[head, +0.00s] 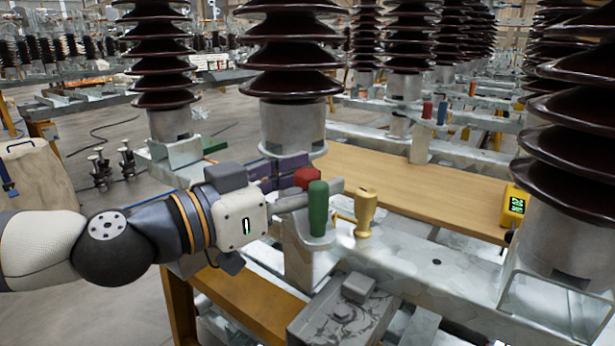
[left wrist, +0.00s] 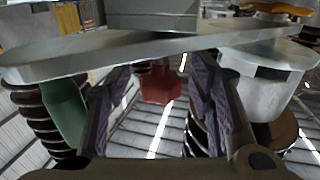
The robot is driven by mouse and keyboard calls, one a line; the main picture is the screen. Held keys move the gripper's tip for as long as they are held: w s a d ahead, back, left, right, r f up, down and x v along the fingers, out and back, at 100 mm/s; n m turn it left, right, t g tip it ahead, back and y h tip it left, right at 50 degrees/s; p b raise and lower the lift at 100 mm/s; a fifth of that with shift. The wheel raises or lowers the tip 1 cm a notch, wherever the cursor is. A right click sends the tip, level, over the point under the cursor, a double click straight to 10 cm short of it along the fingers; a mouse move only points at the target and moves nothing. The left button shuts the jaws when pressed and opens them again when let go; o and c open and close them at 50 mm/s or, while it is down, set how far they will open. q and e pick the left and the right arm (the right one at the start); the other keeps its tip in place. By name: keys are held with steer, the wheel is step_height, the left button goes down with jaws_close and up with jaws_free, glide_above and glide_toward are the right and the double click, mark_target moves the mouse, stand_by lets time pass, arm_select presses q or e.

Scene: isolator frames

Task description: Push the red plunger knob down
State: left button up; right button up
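The red plunger knob (head: 307,178) shows in the head view just behind the top of a green handle (head: 318,207). A yellow handle (head: 365,212) stands to its right. My left gripper (head: 288,172) reaches in from the left, its dark purple fingers beside the knob. In the left wrist view the red knob (left wrist: 162,86) appears between the two spread fingers (left wrist: 161,78), with a gap visible on each side. The left gripper is open and holds nothing. Whether a fingertip touches the knob cannot be told. My right gripper is not in view.
Tall brown ribbed insulators (head: 290,55) stand close behind and at the right (head: 580,130). A wooden board (head: 420,185) lies behind the handles, with a yellow meter (head: 514,205) at its right end. A grey metal box (head: 343,312) sits in front.

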arm_select(q)
steer(key=v, duration=1.2)
